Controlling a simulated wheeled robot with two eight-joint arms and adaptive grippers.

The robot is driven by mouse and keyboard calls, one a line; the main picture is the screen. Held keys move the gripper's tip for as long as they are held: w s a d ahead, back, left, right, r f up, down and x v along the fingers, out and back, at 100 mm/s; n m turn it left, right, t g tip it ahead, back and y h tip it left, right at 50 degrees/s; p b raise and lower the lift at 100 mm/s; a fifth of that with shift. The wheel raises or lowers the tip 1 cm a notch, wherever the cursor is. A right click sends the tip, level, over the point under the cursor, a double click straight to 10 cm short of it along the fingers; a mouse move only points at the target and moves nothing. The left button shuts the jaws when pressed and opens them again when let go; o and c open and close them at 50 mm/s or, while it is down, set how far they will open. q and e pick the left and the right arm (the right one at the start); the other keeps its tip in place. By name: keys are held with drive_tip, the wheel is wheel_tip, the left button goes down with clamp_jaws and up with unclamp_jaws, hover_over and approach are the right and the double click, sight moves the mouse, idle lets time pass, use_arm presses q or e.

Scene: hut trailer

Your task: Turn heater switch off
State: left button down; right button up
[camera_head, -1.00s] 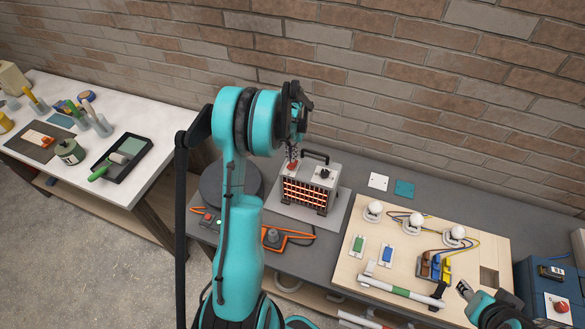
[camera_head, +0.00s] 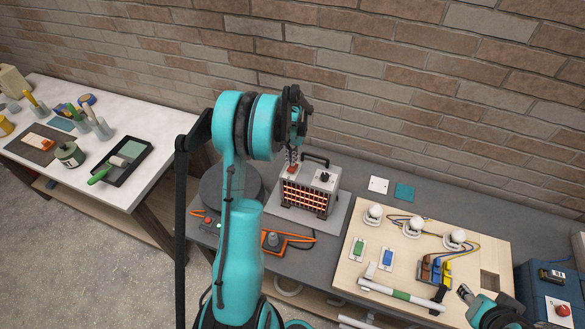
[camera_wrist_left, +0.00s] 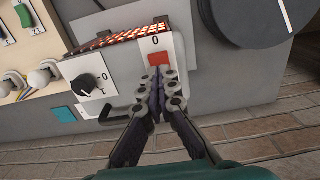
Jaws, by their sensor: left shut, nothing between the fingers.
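The heater (camera_head: 325,183) is a grey box with glowing orange-red bars, standing on a light plate on the grey bench. Its red switch (camera_head: 292,169) is on the top left, on a white plate marked 0 in the left wrist view (camera_wrist_left: 158,58). My left gripper (camera_head: 292,160) is shut and empty, its fingertips right at the red switch. In the wrist view the fingertips (camera_wrist_left: 160,76) overlap the switch's edge; whether they touch is unclear. A black knob (camera_head: 325,176) sits to the right of the switch. My right gripper (camera_head: 464,291) is at the lower right; its jaw state is unclear.
A black handle (camera_head: 316,158) stands up at the heater's back. A dark round object (camera_head: 212,190) is left of it, partly behind my arm. An orange cable (camera_head: 302,239) lies in front. A wooden board (camera_head: 345,272) with bulbs and switches is to the right.

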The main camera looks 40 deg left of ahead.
sight(292, 169)
use_arm(q)
drive_tip(key=shift+f+b, duration=1.45)
drive_tip(key=shift+f, duration=0.15)
idle(0.9)
drive_tip(key=shift+r, duration=0.15)
drive_tip(key=shift+r+p, duration=1.7)
drive_tip(key=shift+r, duration=1.75)
